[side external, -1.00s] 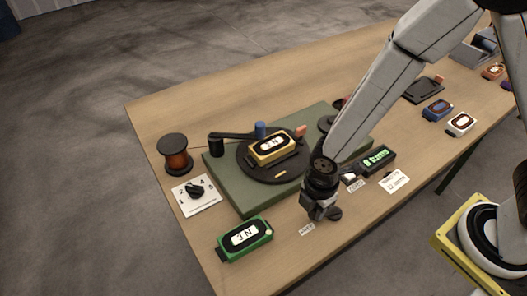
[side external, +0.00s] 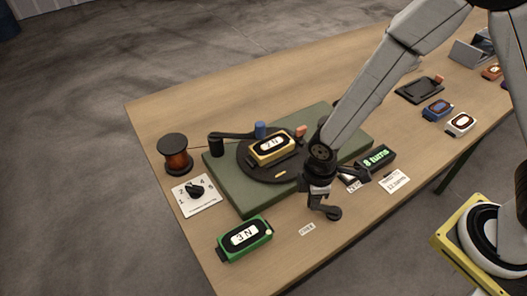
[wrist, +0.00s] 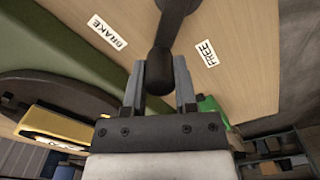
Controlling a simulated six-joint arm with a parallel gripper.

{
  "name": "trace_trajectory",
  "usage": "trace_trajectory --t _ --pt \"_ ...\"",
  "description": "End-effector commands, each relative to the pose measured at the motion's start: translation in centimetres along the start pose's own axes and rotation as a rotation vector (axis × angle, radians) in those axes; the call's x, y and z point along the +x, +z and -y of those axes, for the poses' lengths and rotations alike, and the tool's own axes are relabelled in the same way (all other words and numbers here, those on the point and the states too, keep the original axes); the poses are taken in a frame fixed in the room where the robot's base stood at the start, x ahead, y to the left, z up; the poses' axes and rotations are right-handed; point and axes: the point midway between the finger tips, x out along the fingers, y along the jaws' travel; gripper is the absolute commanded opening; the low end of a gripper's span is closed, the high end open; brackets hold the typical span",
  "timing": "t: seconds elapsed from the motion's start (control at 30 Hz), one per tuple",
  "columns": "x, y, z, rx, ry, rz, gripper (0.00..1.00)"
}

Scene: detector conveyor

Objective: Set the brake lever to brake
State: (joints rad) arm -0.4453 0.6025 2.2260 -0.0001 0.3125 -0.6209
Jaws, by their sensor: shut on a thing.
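The brake lever (wrist: 160,48) is a black arm with a round knob. In the wrist view its knob sits between the two fingers of my gripper (wrist: 159,88), which is shut on it. The lever stands between the BRAKE label (wrist: 107,32) and the FREE label (wrist: 207,52), touching neither. In the side view my gripper (side external: 320,194) is low over the table at the green base's front edge. The lever's rounded black end (side external: 333,213) shows just below it. The FREE label (side external: 307,229) lies nearby, uncovered.
A green base (side external: 230,187) carries a dark turntable with a yellow device (side external: 272,149). A green device (side external: 244,238), a dial plate (side external: 195,196) and a copper spool (side external: 175,155) stand left. A turns display (side external: 376,158) stands close behind my gripper, to the right.

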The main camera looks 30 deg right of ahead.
Motion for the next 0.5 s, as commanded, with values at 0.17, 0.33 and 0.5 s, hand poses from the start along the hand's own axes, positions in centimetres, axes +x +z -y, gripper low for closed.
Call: trace_trajectory --t 0.17,0.33,0.5 --pt "0.0 0.5 -0.8 0.170 -0.001 0.002 0.00" --pt "0.0 1.0 -1.5 0.313 -0.001 0.002 0.00" --pt "0.0 1.4 -1.9 0.421 -0.001 0.002 0.00"
